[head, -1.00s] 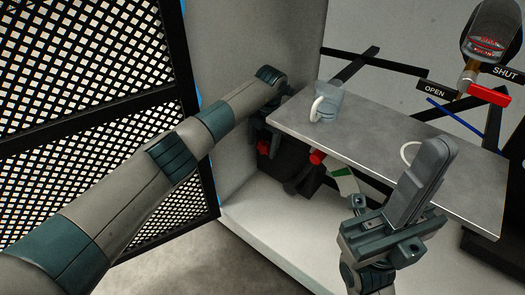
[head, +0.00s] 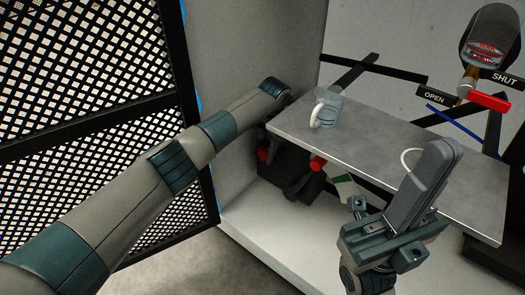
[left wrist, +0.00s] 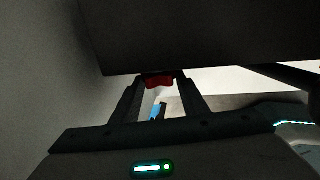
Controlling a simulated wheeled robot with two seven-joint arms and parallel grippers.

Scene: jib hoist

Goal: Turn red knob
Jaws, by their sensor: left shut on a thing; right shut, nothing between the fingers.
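A red knob (left wrist: 158,82) sits between the fingertips of my left gripper (left wrist: 160,84) in the left wrist view, and the fingers are shut on it. In the head view a red piece (head: 262,154) shows under the left end of the grey shelf, where my left arm reaches. The shelf hides most of that gripper there. A second red part (head: 317,162) is on the dark box below the shelf. My right gripper (head: 437,155) is shut and empty, raised in front of the shelf's right part.
A cup (head: 327,108) stands on the grey shelf (head: 380,140). A red lever (head: 488,101) is under a clear container (head: 493,38), between OPEN and SHUT labels. A black mesh panel (head: 85,100) stands at the left. A dark box (head: 287,172) is below the shelf.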

